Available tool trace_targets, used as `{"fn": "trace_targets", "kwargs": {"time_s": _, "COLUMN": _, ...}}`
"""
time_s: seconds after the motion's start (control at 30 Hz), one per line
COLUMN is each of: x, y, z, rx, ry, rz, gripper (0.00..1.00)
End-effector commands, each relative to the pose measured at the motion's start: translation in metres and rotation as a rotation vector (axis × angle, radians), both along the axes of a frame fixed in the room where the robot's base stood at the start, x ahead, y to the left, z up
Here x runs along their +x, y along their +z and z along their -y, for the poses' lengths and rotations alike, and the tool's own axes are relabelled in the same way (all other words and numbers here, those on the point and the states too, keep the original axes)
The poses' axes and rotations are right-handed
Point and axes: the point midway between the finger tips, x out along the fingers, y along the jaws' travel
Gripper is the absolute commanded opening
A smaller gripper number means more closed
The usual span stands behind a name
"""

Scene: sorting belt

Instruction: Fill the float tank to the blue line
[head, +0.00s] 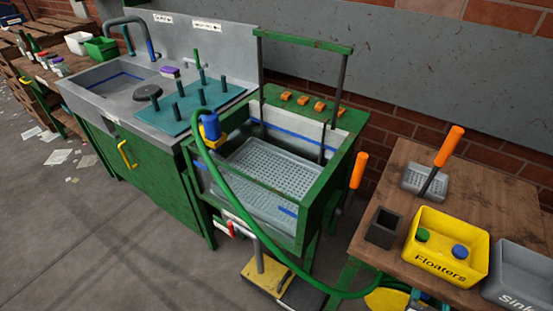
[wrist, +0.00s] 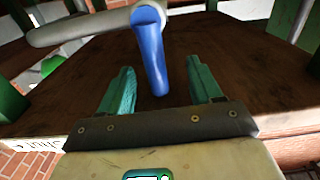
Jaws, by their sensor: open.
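The float tank (head: 322,214) stands in the middle of the head view, a green-framed box with a perforated grey tray (head: 275,168) inside. A blue line (head: 300,136) runs along its inner walls. I cannot make out the water level. A green hose (head: 232,207) arches from a blue and yellow fitting (head: 210,128) at the tank's left side, down past its front. In the wrist view, my gripper (wrist: 160,68) is open. A blue-ended lever or pipe (wrist: 150,50) with a grey arm reaches between its teal fingers, with gaps at both sides. I cannot identify my gripper in the head view.
A wooden table (head: 393,252) at right holds a yellow Floaters bin (head: 447,265), a grey bin (head: 520,275) and a dark cup (head: 383,227). A sink counter (head: 130,90) stands left.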

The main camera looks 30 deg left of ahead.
Motion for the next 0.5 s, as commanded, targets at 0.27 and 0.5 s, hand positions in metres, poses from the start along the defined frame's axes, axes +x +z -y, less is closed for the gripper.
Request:
{"fn": "trace_targets", "kwargs": {"time_s": 0.27, "x": -0.005, "y": 0.001, "z": 0.001, "rx": 0.001, "ry": -0.001, "rz": 0.000, "gripper": 0.64}}
{"fn": "trace_targets", "kwargs": {"time_s": 0.5, "x": -0.026, "y": 0.002, "z": 0.001, "rx": 0.001, "ry": -0.001, "rz": 0.000, "gripper": 0.64}}
